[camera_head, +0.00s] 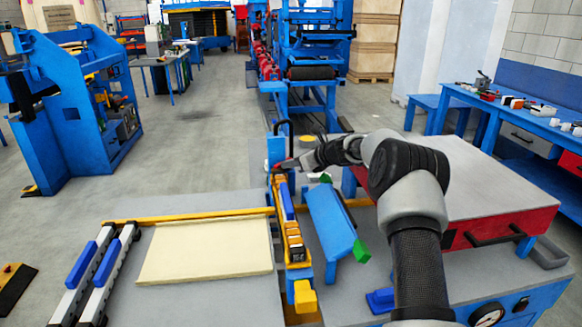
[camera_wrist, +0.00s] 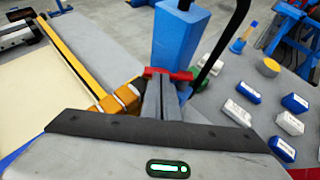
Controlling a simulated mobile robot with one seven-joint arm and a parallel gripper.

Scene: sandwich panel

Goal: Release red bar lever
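The red bar lever (camera_wrist: 182,75) lies crosswise right at my fingertips in the wrist view, in front of a blue post (camera_wrist: 180,40). My gripper (camera_wrist: 161,82) has its two fingers close together, with the tips at or against the red bar. The fingers hide the bar's middle, and I cannot tell whether any of it is between them. In the head view my gripper (camera_head: 285,166) reaches left to the top of the yellow rail, where the lever is mostly hidden.
A yellow rail (camera_head: 292,238) with blue parts runs towards me beside a pale panel (camera_head: 207,249) on the grey table. A black curved rod (camera_wrist: 226,45) rises close to the right of the gripper. A blue bar with green ends (camera_head: 331,223) and a red-sided table (camera_head: 497,226) stand right.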

